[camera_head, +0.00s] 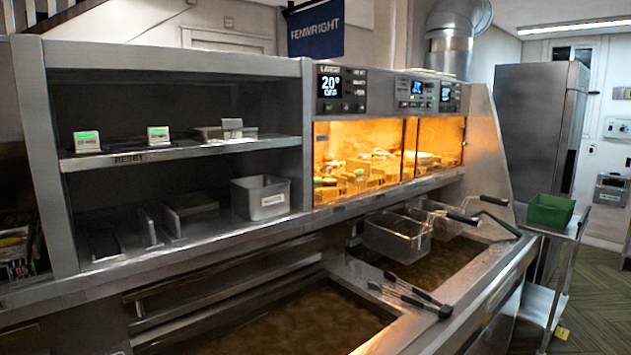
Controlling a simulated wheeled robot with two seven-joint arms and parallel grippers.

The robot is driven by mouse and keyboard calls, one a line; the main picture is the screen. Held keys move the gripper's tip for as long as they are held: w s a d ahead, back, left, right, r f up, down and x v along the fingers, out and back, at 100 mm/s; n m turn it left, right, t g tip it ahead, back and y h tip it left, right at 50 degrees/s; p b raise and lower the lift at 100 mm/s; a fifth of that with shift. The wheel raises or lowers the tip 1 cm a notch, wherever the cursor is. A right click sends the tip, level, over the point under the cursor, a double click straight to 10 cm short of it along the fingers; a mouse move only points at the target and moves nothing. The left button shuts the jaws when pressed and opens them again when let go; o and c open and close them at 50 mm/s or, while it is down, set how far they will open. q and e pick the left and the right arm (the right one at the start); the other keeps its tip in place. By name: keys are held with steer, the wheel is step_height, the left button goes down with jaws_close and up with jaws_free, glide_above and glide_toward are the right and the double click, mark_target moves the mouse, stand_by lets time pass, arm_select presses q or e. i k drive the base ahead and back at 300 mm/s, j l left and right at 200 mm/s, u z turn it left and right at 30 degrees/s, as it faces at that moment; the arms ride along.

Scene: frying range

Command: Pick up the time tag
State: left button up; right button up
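Two small white blocks with green-lit faces stand upright on the upper steel shelf at the left. I cannot tell which one the task means. A small pale piece (232,124) sits further right on the same shelf, on or behind a shallow metal tray (222,134). Neither of my grippers is in view.
Below the shelf are a metal bin (261,197) and flat metal holders (190,203). A lit warming cabinet (365,155) stands to the right. Fryer baskets (397,234) and tongs (410,294) lie by the oil vats. A green bin (550,210) stands on a side cart.

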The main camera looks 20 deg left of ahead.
mark_target(85, 143)
steer(key=u, duration=1.8)
steer(key=j+u, duration=0.4)
steer(key=j, duration=0.45)
steer(key=k, duration=0.05)
